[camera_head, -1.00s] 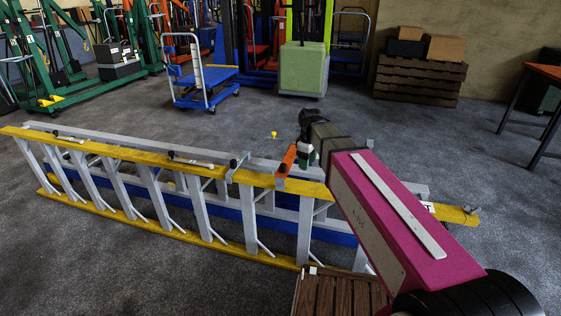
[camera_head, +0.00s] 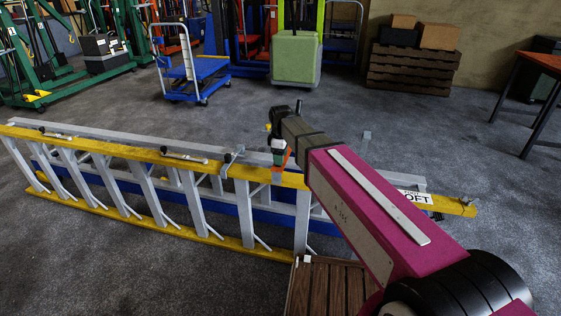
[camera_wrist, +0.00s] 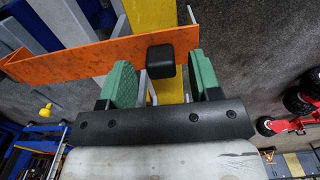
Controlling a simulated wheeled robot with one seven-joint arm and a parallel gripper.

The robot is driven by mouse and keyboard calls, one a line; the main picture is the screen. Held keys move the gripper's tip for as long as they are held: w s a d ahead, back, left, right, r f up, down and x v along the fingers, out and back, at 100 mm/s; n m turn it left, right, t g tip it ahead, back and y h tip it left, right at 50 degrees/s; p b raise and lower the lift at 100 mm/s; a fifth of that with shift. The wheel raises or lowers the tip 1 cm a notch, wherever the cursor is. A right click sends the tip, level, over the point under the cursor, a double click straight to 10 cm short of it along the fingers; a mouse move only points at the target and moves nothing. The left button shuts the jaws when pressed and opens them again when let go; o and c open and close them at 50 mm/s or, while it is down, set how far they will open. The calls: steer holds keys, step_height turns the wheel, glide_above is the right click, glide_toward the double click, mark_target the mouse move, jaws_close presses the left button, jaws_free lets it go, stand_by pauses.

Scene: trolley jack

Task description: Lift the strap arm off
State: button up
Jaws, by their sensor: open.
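The orange strap arm (camera_wrist: 95,57) crosses the wrist view as a flat bar with a black knob (camera_wrist: 160,61) on it. My gripper (camera_wrist: 161,72) is open, with one green fingertip on each side of the knob; I cannot tell whether either touches it. In the head view my gripper (camera_head: 278,146) is at the yellow top rail of the ladder (camera_head: 128,152), which lies on its side. Only a short orange piece of the strap arm (camera_head: 286,157) shows there; my gripper and arm hide the rest.
A brown slatted wooden surface (camera_head: 325,287) stands in front of the ladder. A blue platform trolley (camera_head: 196,75), a green block (camera_head: 296,60) and stacked dark pallets (camera_head: 412,70) are behind. Grey floor between them and the ladder is free.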

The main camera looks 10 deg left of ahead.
steer(key=shift+f, duration=1.2)
jaws_close()
steer(key=w+r+g, duration=0.5)
steer(key=w+r, duration=0.1)
steer(key=r, duration=0.4)
steer(key=shift+w+d+g+y, duration=0.2)
steer(key=shift+g+y, duration=0.1)
steer(key=shift+g, duration=0.1)
